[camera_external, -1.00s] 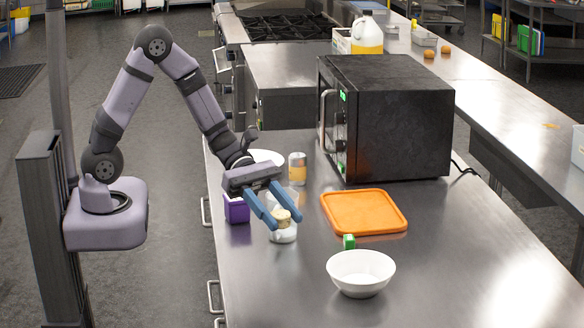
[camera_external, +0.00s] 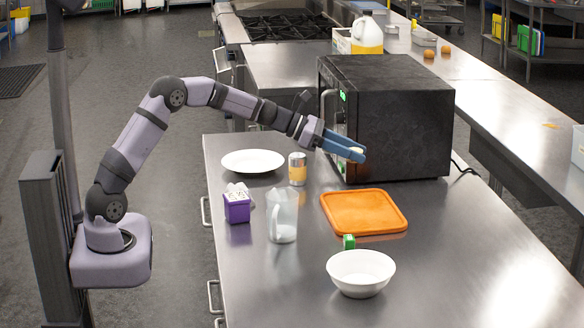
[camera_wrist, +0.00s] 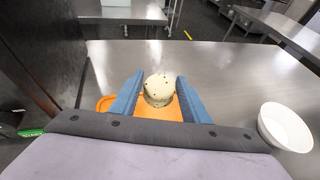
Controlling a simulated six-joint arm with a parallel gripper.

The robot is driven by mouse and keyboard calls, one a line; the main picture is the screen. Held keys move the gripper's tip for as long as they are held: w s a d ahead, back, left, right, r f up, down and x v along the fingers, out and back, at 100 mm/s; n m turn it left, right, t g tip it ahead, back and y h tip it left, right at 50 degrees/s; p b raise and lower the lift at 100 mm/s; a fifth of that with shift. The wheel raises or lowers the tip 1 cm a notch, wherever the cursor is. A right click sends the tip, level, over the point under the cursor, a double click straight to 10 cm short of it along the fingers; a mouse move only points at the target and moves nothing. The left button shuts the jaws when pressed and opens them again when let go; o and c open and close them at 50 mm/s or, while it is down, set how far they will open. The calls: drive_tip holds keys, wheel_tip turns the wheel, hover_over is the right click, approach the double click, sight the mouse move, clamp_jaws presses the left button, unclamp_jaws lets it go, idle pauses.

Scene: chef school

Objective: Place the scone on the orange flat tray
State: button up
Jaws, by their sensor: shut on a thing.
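The scone (camera_wrist: 158,90) is pale with dark specks and sits between the two blue fingers of my gripper (camera_wrist: 158,97) in the wrist view. In the external view my gripper (camera_external: 345,147) is shut on the scone (camera_external: 356,153), which is mostly hidden by the fingers. It is held in the air in front of the microwave, above and behind the orange flat tray (camera_external: 362,212). The tray lies empty on the steel counter. In the wrist view part of the orange tray (camera_wrist: 105,104) shows below the scone and fingers.
The black microwave (camera_external: 400,115) stands close behind my gripper. A white bowl (camera_external: 361,273) and a small green object (camera_external: 348,242) lie in front of the tray. A clear pitcher (camera_external: 283,217), a can (camera_external: 297,169), a purple box (camera_external: 237,207) and a white plate (camera_external: 253,161) stand to its left.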

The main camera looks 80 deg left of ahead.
sight(352, 212)
drive_tip(key=shift+w+a+f+p, duration=0.15)
drive_tip(key=shift+f+p, duration=0.1)
drive_tip(key=shift+f, duration=3.45)
drive_tip(key=shift+s+a+f+p, duration=0.1)
drive_tip(key=shift+a+f+p, duration=0.1)
drive_tip(key=shift+f, duration=3.5)
drive_tip(key=shift+f, duration=0.2)
drive_tip(key=o, duration=1)
drive_tip(key=shift+o, duration=0.2)
drive_tip(key=shift+r, duration=0.25)
drive_tip(key=b+v, duration=0.2)
drive_tip(key=v, duration=1)
drive_tip(key=shift+d, duration=0.15)
